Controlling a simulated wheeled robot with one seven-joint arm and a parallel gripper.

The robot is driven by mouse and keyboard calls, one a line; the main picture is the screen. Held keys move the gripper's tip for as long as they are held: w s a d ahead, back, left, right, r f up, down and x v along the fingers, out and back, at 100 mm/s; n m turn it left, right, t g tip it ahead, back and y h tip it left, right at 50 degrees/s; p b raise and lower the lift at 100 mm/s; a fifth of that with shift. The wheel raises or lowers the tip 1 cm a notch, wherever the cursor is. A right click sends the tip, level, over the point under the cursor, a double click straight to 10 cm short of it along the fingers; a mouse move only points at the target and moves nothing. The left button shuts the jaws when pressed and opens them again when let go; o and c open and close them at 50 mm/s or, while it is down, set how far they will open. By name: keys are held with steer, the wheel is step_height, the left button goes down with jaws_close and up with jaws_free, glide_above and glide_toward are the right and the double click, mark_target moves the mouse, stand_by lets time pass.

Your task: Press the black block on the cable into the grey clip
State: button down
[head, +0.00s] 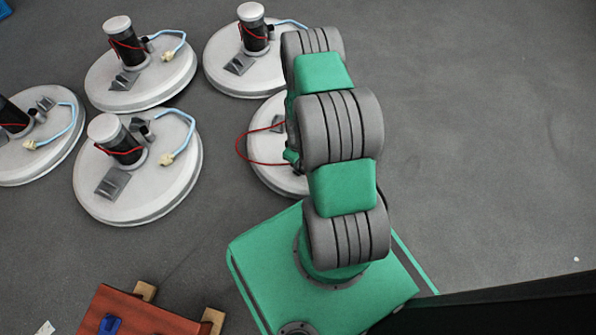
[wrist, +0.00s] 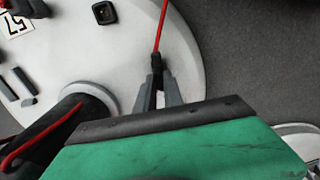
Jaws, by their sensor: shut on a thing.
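My gripper (wrist: 157,84) is shut on the black block (wrist: 157,62) in the wrist view, with one grey finger on each side. The red cable (wrist: 161,25) runs from the block up to the picture's top. Block and fingers appear over the white round tank top (wrist: 200,50); their height is unclear. Dark grey parts with prongs (wrist: 18,88) stand at the left, apart from the block; one may be the grey clip, but I cannot tell. In the head view my arm hides the gripper and block; the red cable (head: 238,150) loops out left of it.
A black motor (wrist: 55,130) with red cable stands at lower left in the wrist view. A small black square fitting (wrist: 104,12) is on the tank top. Other white tanks (head: 180,200) stand left in the head view.

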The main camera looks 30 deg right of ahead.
steer(key=shift+f+b, duration=0.8)
steer(key=shift+f, duration=0.2)
steer(key=c, duration=1.4)
jaws_free()
steer(key=shift+o, duration=0.5)
steer(key=o, duration=0.4)
steer(key=shift+r, duration=0.15)
step_height(320, 180, up, 9)
steer(key=p, duration=0.7)
steer(key=shift+f, duration=0.35)
